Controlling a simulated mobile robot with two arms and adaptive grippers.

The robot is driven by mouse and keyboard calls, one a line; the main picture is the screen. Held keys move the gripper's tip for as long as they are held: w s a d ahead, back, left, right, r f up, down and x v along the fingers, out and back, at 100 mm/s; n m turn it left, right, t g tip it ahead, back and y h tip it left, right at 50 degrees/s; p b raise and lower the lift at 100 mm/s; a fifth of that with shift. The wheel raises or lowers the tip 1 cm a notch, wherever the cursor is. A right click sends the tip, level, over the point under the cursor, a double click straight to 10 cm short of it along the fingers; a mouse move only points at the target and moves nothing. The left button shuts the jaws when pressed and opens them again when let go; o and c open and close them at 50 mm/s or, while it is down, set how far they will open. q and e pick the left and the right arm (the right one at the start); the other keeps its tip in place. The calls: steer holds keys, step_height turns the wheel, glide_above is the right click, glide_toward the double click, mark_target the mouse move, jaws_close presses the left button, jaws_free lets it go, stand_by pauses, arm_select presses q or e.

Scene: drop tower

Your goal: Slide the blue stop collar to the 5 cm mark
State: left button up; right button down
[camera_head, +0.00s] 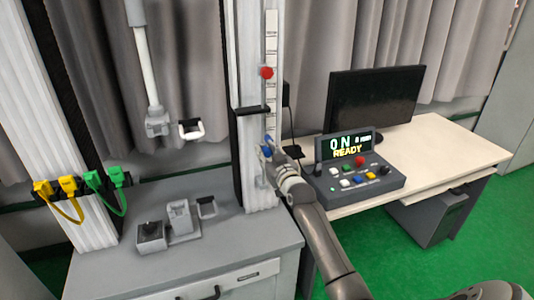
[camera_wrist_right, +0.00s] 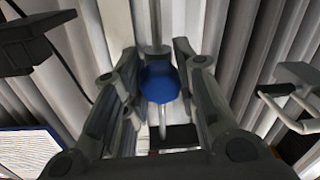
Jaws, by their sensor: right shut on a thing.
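The blue stop collar (camera_head: 267,151) sits low on a thin vertical rod beside the white column, just below a black bracket. In the right wrist view the blue collar (camera_wrist_right: 160,83) lies between the fingers. My right gripper (camera_head: 274,160) is at the collar, and in the wrist view my right gripper (camera_wrist_right: 158,85) is shut on it. A scale strip (camera_head: 271,60) runs up behind the rod; its marks are too small to read. A red knob (camera_head: 266,72) sits higher on the same rod. My left gripper is not in view.
A control box (camera_head: 355,180) with a lit display reading ON and READY stands on the desk to the right, near my arm. A black monitor (camera_head: 375,98) is behind it. Grey blocks (camera_head: 180,218) stand on the cabinet at left. Yellow and green plugs (camera_head: 107,177) hang on the left column.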

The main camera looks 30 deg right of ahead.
mark_target(267, 148)
step_height(267, 148, up, 6)
steer(key=p, duration=0.4)
steer(key=shift+r, duration=0.25)
steer(key=c, duration=1.1)
jaws_free()
steer(key=shift+f, duration=0.2)
steer(key=shift+s+a+f, duration=0.1)
steer(key=shift+s+a, duration=0.05)
steer(key=shift+s, duration=0.35)
steer(key=s+a, duration=0.2)
steer(key=s, duration=0.8)
steer(key=shift+s, duration=0.4)
